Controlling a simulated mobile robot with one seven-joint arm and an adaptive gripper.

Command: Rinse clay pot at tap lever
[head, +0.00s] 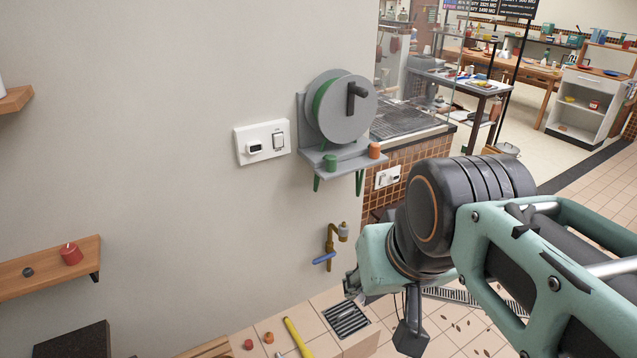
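A brass tap (330,240) with a blue lever (324,258) is fixed low on the grey wall. I cannot pick out the clay pot for certain. A small red pot-like object (71,254) stands on the left shelf.
A wooden shelf (30,270) juts from the left wall. A hose reel (340,107) on a grey bracket hangs above the tap, beside a white switch plate (262,142). A yellow bar (298,337) and small orange-red objects lie on the ledge. A tiled counter stands behind my arm.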

